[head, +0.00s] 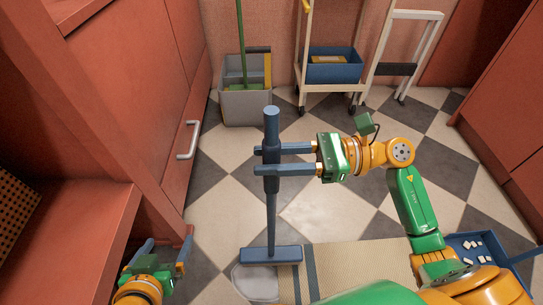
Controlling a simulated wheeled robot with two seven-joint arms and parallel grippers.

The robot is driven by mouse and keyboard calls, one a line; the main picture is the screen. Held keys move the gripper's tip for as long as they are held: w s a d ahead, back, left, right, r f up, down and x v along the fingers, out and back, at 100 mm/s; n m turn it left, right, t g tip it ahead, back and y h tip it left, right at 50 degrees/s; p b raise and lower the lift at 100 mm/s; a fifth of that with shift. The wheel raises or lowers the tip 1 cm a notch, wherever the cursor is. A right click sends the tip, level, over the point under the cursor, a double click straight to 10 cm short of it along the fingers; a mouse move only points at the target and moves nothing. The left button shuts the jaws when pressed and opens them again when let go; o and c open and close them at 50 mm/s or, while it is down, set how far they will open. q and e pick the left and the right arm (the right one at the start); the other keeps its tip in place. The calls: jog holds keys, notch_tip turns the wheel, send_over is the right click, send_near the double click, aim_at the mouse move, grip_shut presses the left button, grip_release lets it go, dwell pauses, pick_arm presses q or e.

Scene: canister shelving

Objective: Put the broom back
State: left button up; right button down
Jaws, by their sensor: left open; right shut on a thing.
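I cannot tell whether the broom head touches the floor. My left gripper (158,246) is open and empty at the lower left, beside the red cabinet and well apart from the broom.
A grey bucket (246,105) with a green handle stands at the back. A cart (329,88) with a blue bin and a white step ladder (398,68) stand right of it. Red cabinets (165,110) line the left. A blue dustpan-like tray (470,241) lies lower right. Checkered floor between is clear.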

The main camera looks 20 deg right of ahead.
jog(key=c, duration=0.5)
grip_release()
pick_arm(q)
jog(key=shift+r, duration=0.1)
pick_arm(e)
jog(key=shift+r, duration=0.2)
pick_arm(q)
jog(key=shift+s+f, duration=0.15)
jog(key=shift+f, duration=0.05)
pick_arm(e)
jog(key=v, duration=1.2)
